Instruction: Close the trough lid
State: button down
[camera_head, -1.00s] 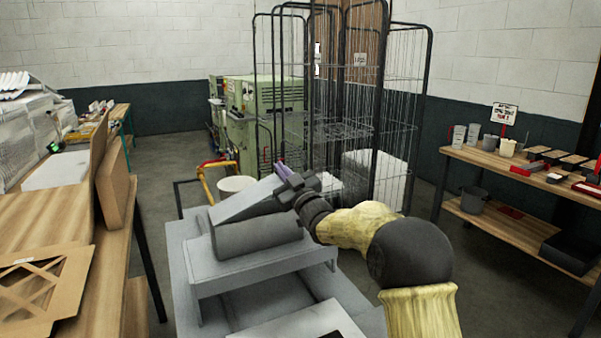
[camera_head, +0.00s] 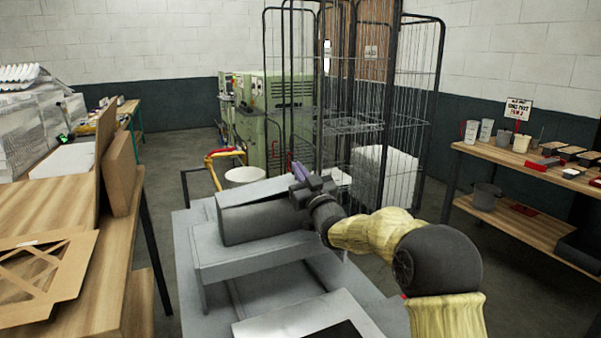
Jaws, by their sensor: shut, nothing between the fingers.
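The grey trough (camera_head: 262,219) sits on a grey bench-like stand in the middle of the camera_head view. Its lid (camera_head: 256,190) is a pale grey flat panel over the top, lying close to level with the trough body. I cannot tell whether the lid is fully seated. My gripper (camera_head: 299,172) is at the right end of the lid, shut and empty, with its purple-tipped fingers pointing up and away. It is touching or very close to the lid's right end; the contact is hidden by the gripper body.
A tall wire cage trolley (camera_head: 350,110) stands just behind the gripper. A white bucket (camera_head: 246,175) and green machines (camera_head: 285,105) are behind the trough. A wooden table (camera_head: 50,205) is at the left, a wooden shelf (camera_head: 530,165) at the right. Floor shows between stand and shelf.

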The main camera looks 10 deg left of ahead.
notch_tip(320, 180, up, 4)
jog(key=shift+f+p, duration=0.1)
jog(key=shift+p, duration=0.7)
jog(key=shift+s+f, duration=0.15)
jog(key=shift+s, duration=0.1)
jog(key=b+v, duration=0.2)
jog(key=v, duration=0.7)
jog(key=shift+s, duration=0.35)
jog(key=shift+d, duration=0.2)
